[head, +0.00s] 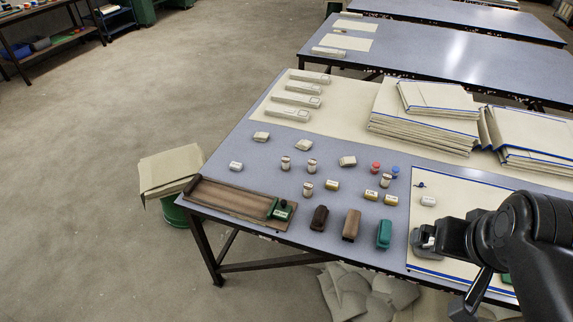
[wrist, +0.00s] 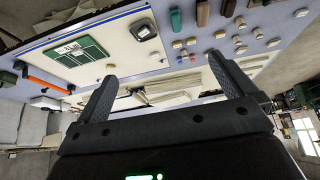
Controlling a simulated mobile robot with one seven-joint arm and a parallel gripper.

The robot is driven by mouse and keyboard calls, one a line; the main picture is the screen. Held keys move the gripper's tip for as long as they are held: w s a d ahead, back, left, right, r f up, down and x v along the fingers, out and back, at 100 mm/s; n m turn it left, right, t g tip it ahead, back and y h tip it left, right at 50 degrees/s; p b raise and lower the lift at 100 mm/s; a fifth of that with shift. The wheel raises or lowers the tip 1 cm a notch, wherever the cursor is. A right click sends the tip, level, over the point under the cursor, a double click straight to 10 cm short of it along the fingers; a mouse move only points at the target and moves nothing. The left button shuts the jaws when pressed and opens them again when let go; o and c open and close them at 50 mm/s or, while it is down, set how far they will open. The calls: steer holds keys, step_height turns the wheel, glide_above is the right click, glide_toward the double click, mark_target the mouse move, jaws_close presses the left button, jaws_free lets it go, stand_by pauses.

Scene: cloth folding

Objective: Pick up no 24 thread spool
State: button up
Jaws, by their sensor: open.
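Several small cylinders that look like thread spools stand on the grey-blue table in the head view. They include pale ones with dark bands, such as the left spool (head: 285,162), the middle spool (head: 311,165) and the front spool (head: 308,188). A red-topped one (head: 376,168) and a blue-topped one (head: 395,172) stand farther right. Their labels are too small to read, so I cannot tell which is no 24. My gripper (wrist: 160,68) is open and empty in the wrist view, with small items beyond its fingers. In the head view my arm is at the right, apart from the spools.
Green (head: 384,234), brown (head: 351,225) and dark (head: 319,218) blocks stand near the table's front edge. A wooden tray (head: 225,198) lies left. Folded cloth stacks (head: 425,125) fill the back right. A grey device (head: 424,240) sits on the blue-edged cloth.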

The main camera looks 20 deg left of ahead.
steer(key=shift+c, duration=0.4)
steer(key=c, duration=0.8)
steer(key=shift+c, duration=0.2)
